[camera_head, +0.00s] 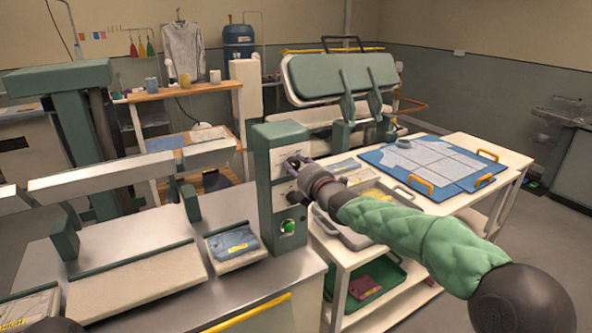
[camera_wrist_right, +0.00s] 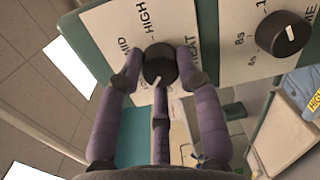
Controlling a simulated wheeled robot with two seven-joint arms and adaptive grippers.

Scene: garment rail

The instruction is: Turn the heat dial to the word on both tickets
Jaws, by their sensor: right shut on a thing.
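The heat dial (camera_wrist_right: 159,66) is a dark round knob on a pale plate. MID lies left of it and HIGH above it in the right wrist view; its white mark points to the picture's bottom, away from HIGH. One yellow ticket (camera_head: 238,248) lies on folded blue cloth, also seen in the wrist view reading HIGH (camera_wrist_right: 316,100). Another ticket (camera_head: 14,323) at lower left seems to read HIGH.
A second dial (camera_wrist_right: 285,33), with seconds marked around it, sits beside the heat dial. A green button (camera_head: 288,226) is low on the box. A press (camera_head: 125,180) stands left; a white cart (camera_head: 345,262) stands close on the right, under my right arm.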

